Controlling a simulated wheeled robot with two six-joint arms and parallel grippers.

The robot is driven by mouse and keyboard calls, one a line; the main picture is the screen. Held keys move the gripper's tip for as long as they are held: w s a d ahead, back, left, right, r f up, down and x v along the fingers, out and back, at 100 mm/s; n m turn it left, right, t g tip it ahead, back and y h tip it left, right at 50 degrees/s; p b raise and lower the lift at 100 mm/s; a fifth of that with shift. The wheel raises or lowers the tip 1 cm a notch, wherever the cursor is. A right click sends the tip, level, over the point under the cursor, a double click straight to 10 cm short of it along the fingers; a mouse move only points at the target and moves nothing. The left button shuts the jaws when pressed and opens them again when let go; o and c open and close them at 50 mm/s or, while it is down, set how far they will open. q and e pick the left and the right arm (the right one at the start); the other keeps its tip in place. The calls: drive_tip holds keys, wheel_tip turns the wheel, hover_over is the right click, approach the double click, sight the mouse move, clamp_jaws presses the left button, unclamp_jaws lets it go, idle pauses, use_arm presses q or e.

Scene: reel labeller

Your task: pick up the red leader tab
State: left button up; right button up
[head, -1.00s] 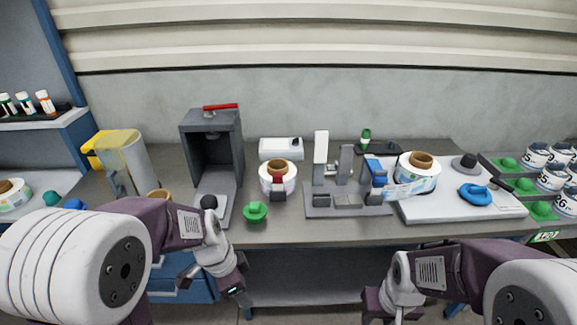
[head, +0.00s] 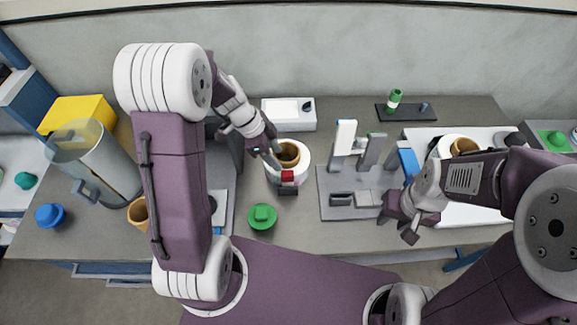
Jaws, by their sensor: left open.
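The red leader tab (head: 287,176) is a small red block at the front of a white label reel (head: 302,161) with a brown core, on the bench in the head view. A dark block (head: 288,190) sits just below the tab. My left gripper (head: 270,158) is open over the left side of the reel, pointing down toward the tab. It looks close to the tab but apart from it, and holds nothing. My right gripper (head: 398,228) looks open and empty, over the bench's front right, away from the tab.
A green knob (head: 262,217) stands in front of the reel. A grey fixture with upright posts (head: 345,139) is to the right. A white box (head: 288,113) lies behind. My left arm covers much of the grey press at left.

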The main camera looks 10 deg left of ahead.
sight(287, 173)
use_arm(q)
drive_tip(key=f, duration=0.1)
drive_tip(key=d+f, duration=0.1)
drive_tip(key=f, duration=0.1)
drive_tip(key=shift+s+d+p, duration=0.25)
drive_tip(key=shift+d+p, duration=0.1)
drive_tip(key=shift+w+f, duration=0.15)
drive_tip(key=shift+w, duration=0.05)
drive_tip(key=shift+s+d+f, duration=0.2)
drive_tip(key=shift+f, duration=0.05)
drive_tip(key=f, duration=0.1)
drive_tip(key=d+f, duration=0.1)
drive_tip(key=f, duration=0.1)
drive_tip(key=shift+s+d+f+p, duration=0.25)
drive_tip(key=shift+s+d+p, duration=0.05)
drive_tip(key=shift+d+p, duration=0.1)
drive_tip(key=shift+w+f, duration=0.15)
drive_tip(key=shift+f, duration=0.05)
drive_tip(key=shift+w+f, duration=0.1)
drive_tip(key=shift+w, duration=0.05)
clamp_jaws()
use_arm(e)
drive_tip(key=shift+s+d+r, duration=0.25)
drive_tip(key=shift+s+r, duration=0.35)
drive_tip(key=shift+r, duration=0.35)
